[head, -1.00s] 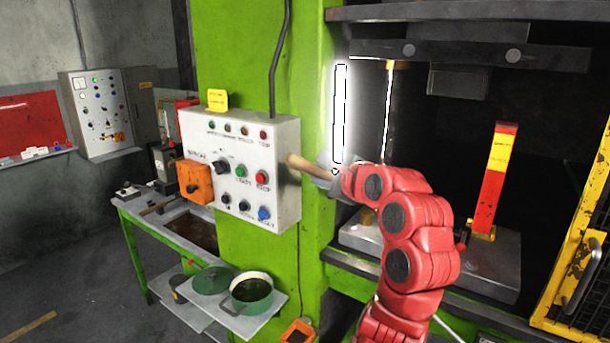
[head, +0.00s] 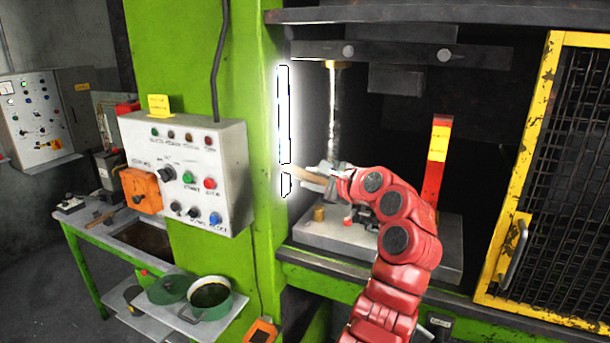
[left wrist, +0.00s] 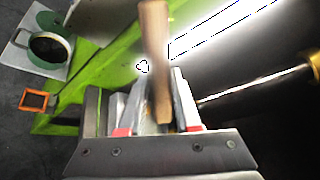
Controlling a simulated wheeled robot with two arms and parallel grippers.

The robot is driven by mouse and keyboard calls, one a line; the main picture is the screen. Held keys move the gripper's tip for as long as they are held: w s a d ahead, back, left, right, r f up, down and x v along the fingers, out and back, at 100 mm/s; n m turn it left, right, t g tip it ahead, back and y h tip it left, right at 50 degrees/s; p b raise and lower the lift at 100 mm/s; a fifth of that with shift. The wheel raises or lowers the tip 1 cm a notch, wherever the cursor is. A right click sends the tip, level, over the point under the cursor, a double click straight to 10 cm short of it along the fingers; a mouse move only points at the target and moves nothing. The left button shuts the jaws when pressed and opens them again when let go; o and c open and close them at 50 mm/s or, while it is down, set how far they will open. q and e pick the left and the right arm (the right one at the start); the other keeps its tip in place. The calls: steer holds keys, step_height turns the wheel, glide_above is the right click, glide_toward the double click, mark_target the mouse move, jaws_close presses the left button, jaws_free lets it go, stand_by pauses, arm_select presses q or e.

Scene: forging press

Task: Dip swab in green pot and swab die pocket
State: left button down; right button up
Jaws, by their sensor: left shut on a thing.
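My left gripper (head: 328,180) is shut on the wooden handle of the swab (head: 306,176), in front of the press opening. In the left wrist view the handle (left wrist: 154,40) stands up between the fingers (left wrist: 155,115), blurred. The swab's head cannot be made out. The green pot (head: 230,303) holds dark liquid and stands on a low shelf at the lower left, well away from the gripper; it also shows in the left wrist view (left wrist: 66,52). The die block (head: 310,232) lies on the press bed beyond my arm; its pocket is not clearly visible. My right gripper is out of view.
A control box (head: 225,150) stands left of the gripper on the green press column (head: 165,50). A red and yellow post (head: 437,150) stands in the press. A yellow mesh guard (head: 515,200) is at the right. A green lid (head: 170,288) lies beside the pot.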

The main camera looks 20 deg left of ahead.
arm_select(q)
steer(key=shift+d, duration=0.1)
stand_by(0.4)
steer(key=shift+d+p, duration=0.15)
steer(key=shift+p, duration=0.25)
steer(key=shift+f, duration=1.05)
stand_by(0.9)
stand_by(1.1)
stand_by(0.4)
steer(key=shift+w+p, duration=0.25)
steer(key=shift+p, duration=0.25)
steer(key=shift+w, duration=0.1)
steer(key=shift+s, duration=0.2)
